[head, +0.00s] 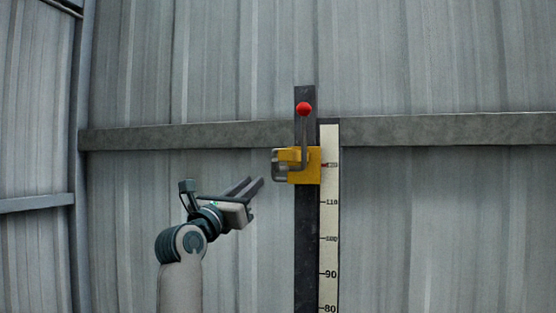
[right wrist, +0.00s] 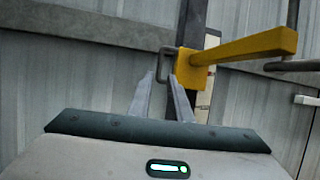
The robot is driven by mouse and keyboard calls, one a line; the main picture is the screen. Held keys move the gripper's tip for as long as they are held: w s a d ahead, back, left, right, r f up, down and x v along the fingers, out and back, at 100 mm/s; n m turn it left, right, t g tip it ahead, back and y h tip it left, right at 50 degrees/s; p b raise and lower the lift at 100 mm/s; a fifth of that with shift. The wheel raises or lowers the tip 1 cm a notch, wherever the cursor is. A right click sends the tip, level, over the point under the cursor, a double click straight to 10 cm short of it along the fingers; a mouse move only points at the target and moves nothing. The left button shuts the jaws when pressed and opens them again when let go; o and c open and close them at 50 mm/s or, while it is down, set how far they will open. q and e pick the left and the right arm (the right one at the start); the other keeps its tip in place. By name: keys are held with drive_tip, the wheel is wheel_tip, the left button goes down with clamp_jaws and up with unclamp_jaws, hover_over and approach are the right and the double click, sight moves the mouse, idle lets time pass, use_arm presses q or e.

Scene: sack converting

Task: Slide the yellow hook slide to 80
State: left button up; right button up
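The yellow hook slide (head: 312,172) sits high on a dark upright post (head: 306,230). A grey loop handle (head: 276,166) sticks out on the slide's left. My right gripper (head: 255,182) is left of and slightly below the handle, apart from it in the head view. In the right wrist view the slide (right wrist: 190,70) and loop handle (right wrist: 166,64) lie just beyond my fingertips. The fingers are spread with nothing between them. My left gripper is not in view.
A red ball knob (head: 303,109) tops a grey lever above the slide. A yellow bar (right wrist: 245,46) reaches right from the slide in the right wrist view. A corrugated wall with a horizontal rail (head: 190,136) stands behind.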

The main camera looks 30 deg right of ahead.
drive_tip(key=p+x, duration=0.8)
drive_tip(key=x, duration=0.9)
drive_tip(key=shift+w+d+r, duration=0.1)
drive_tip(key=shift+c, duration=0.5)
clamp_jaws()
